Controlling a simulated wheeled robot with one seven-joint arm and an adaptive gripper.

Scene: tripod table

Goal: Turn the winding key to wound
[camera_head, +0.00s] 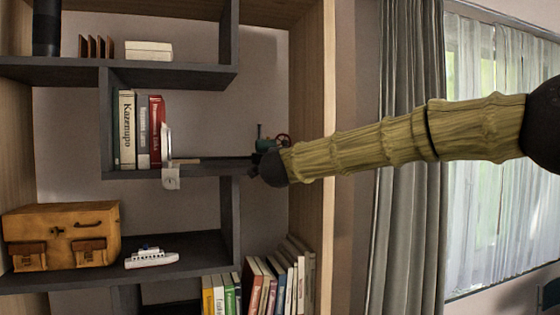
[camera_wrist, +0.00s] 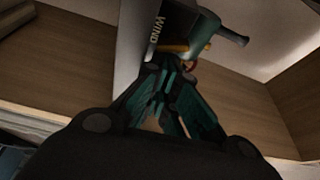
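In the wrist view a green device (camera_wrist: 203,33) with a dark handle sticking out to the right lies just beyond my fingertips. A yellow-orange part (camera_wrist: 176,47), perhaps the winding key, shows low on it, with a small red bit below. A grey plate marked "WIND" (camera_wrist: 155,42) stands to its left. My gripper (camera_wrist: 173,72) points at the yellow part, its fingers close together. Whether the tips touch or hold it is hidden. In the head view my gripper (camera_head: 256,170) is at the right end of the middle shelf, by a small green device with a red wheel (camera_head: 282,140).
The middle shelf (camera_head: 215,164) also carries upright books (camera_head: 127,130) and a white tag (camera_head: 171,179) at its front edge. The wooden side panel (camera_head: 314,90) stands close beside my arm. A wooden case (camera_head: 62,222) and toy ship (camera_head: 151,258) sit below.

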